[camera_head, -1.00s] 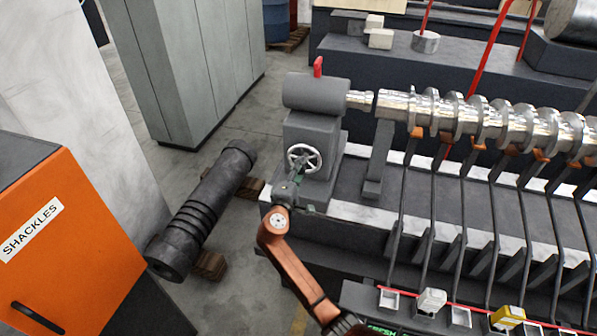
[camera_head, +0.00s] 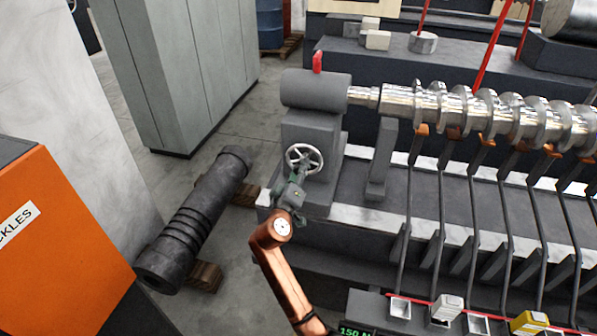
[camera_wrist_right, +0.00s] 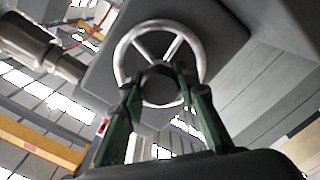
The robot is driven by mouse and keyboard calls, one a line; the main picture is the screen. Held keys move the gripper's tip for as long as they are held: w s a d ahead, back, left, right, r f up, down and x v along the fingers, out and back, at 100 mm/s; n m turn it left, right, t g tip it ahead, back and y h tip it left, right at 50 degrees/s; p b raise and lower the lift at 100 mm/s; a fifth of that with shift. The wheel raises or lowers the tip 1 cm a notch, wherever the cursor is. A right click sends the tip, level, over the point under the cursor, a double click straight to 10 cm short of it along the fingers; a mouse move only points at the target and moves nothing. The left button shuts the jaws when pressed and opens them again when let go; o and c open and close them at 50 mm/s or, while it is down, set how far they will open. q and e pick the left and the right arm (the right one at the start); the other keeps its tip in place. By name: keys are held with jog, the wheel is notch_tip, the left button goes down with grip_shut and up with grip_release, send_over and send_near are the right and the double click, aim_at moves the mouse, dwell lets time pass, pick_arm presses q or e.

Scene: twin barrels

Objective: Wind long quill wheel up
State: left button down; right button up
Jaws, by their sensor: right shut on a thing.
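The quill wheel (camera_head: 304,159) is a silver spoked handwheel on the front of the grey tailstock (camera_head: 310,130). It fills the upper middle of the right wrist view (camera_wrist_right: 158,62). My right gripper (camera_head: 297,180) is at the wheel's lower side, its arm coming up from below. In the wrist view its green fingers (camera_wrist_right: 160,95) are shut on the wheel near its middle; the exact contact is partly hidden. The silver quill (camera_head: 362,95) reaches from the tailstock to the end of the long shiny shaft (camera_head: 480,108), with no clear gap. My left gripper is out of view.
A red lever (camera_head: 317,62) stands on the tailstock. A dark ribbed cylinder (camera_head: 195,220) lies on wooden blocks at left. An orange cabinet (camera_head: 60,240) stands at lower left. Dark bars (camera_head: 440,230) line the bench front under the shaft. Bare floor shows behind the cylinder.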

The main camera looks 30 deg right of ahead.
jog(key=shift+f+m, duration=0.15)
jog(key=shift+m, duration=0.15)
jog(key=o, duration=1.2)
jog(key=shift+c, duration=0.2)
jog(key=v, duration=1.2)
jog(key=shift+s, duration=0.1)
